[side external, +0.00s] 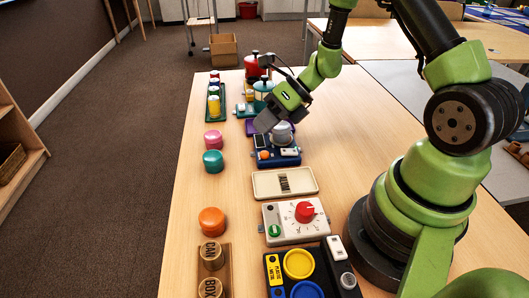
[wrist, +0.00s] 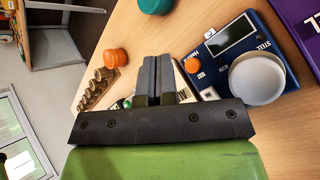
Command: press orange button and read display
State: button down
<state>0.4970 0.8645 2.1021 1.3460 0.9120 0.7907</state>
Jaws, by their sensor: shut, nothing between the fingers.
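The orange button (wrist: 193,65) sits on a blue device (wrist: 283,72) with a round pale dish (wrist: 257,78); in the side view the button (side external: 264,154) is at the device's front left. The display (wrist: 230,36) on the same device looks dark, and I can read no figures on it. My gripper (wrist: 158,58) is shut and empty, its fingers appearing just left of the button in the wrist view and apart from it in the picture. In the side view my gripper (side external: 262,124) is above the back left of the device; its exact height is unclear.
A tan tray (side external: 265,185), a box with a red knob (side external: 305,211) and a black panel (side external: 330,270) stand nearer the camera. Pink (side external: 213,139), teal (side external: 213,161) and orange (side external: 211,220) pieces line the left. A purple item (wrist: 300,20) adjoins the device.

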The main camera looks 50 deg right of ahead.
aim_at(265, 151)
jog(key=shift+f, duration=1.95)
jog(key=shift+f, duration=0.1)
dwell(0.5)
jog(key=shift+f, duration=0.3)
jog(key=shift+f, duration=0.65)
dwell(0.8)
jog(key=shift+r, duration=0.15)
jog(key=shift+s+r, duration=0.1)
jog(key=shift+r, duration=0.7)
jog(key=shift+r, duration=2.55)
